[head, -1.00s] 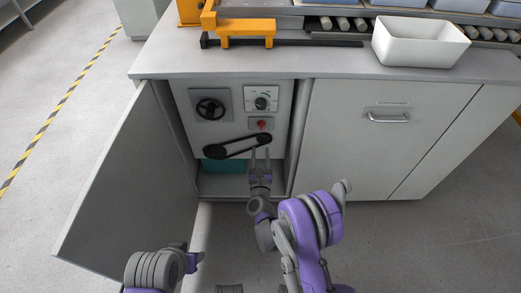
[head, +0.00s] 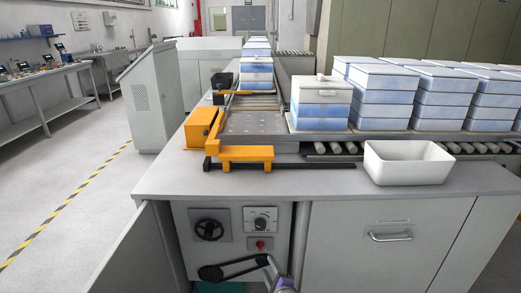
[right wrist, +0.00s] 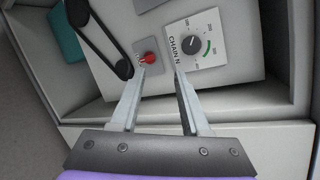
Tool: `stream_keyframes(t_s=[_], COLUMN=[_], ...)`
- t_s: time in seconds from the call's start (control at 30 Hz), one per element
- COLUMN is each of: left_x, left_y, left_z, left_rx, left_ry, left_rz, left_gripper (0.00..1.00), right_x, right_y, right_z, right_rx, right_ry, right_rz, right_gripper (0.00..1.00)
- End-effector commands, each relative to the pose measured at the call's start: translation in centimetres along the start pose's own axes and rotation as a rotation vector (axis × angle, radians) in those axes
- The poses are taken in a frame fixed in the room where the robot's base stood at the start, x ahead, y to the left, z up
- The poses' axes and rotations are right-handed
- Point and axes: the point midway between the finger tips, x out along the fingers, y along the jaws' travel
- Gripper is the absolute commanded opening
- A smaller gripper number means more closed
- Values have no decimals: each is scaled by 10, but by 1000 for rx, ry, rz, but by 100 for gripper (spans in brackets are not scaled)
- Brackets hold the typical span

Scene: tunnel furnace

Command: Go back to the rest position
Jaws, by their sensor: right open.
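My right gripper (head: 267,266) shows at the bottom of the head view, just below the red button (head: 260,244) of the open cabinet's panel. In the right wrist view its two fingers (right wrist: 159,76) are apart with nothing between them. The red button (right wrist: 149,58) shows near the left fingertip, and the dial marked CHAIN (right wrist: 191,45) beyond the right one. Whether the fingertips touch the panel is not clear. My left gripper is out of view.
The cabinet's open left door (head: 135,258) stands out at the lower left. On the counter are a yellow fixture (head: 246,153) and a white bin (head: 407,163). Stacked trays (head: 320,106) stand behind.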

Motion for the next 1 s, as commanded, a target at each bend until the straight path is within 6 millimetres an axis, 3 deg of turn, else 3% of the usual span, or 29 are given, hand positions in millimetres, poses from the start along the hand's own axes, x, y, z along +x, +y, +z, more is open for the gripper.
stream_keyframes(t_s=[0.1,0.27,0.6,0.9,1.0], left_x=[0,0,0,0,-28], left_y=[0,0,0,0,0], left_z=[0,0,0,0,-6], left_rx=[0,0,0,0,0], left_ry=[0,0,0,0,6], left_rz=[0,0,0,0,0], left_gripper=[50,50,50,50,50], right_x=[-46,-112,-261,-353,-364], right_y=[-5,3,52,93,70], right_z=[-6,-21,-70,-106,-92], right_rx=[-296,-687,-1373,-1703,-1710], right_ry=[13,1,-135,-311,-312], right_rz=[122,303,715,987,983], right_gripper=[46,46,46,46,46])
